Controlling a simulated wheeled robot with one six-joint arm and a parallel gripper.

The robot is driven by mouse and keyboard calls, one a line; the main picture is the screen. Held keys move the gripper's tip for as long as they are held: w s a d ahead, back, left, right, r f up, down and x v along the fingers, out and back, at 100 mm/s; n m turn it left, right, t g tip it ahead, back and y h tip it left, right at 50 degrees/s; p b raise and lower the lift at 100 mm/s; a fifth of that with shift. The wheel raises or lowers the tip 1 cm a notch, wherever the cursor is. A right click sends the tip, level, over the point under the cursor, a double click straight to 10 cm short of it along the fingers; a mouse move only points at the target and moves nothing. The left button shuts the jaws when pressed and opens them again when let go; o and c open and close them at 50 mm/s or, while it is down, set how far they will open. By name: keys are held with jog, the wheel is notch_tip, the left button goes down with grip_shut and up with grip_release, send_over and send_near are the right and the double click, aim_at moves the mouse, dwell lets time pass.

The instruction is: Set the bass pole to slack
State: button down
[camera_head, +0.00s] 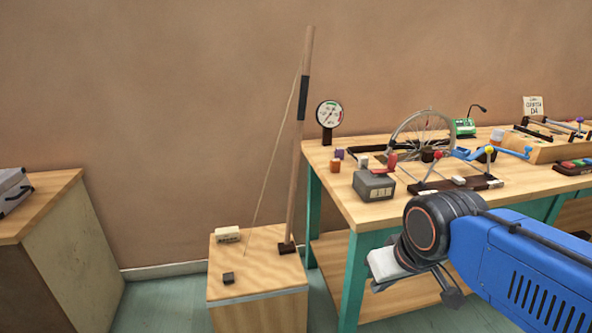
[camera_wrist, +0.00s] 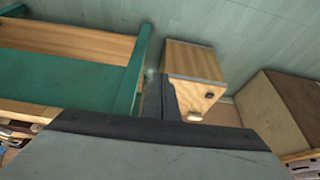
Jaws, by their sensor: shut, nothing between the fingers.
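The bass pole (camera_head: 298,150) is a tall wooden stick with a dark sleeve partway up. It stands in a dark foot at the back right of a wooden box (camera_head: 222,275), its top leaning slightly right. A thin string (camera_head: 272,160) runs from near the sleeve down to the box top and looks straight. My gripper (camera_head: 450,292) is shut and empty, right of the box and in front of the workbench, well apart from the pole. In the wrist view its dark fingers (camera_wrist: 160,98) point toward the box (camera_wrist: 190,62); I cannot make out the pole there.
A round gauge (camera_head: 329,114) stands on the workbench (camera_head: 340,205), with a spoked wheel (camera_head: 422,135) and a grey counter box (camera_head: 374,185). A cabinet (camera_head: 65,250) is at left, with floor between.

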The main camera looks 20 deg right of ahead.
jog(key=c, duration=2.4)
grip_release()
jog(key=shift+c, duration=0.2)
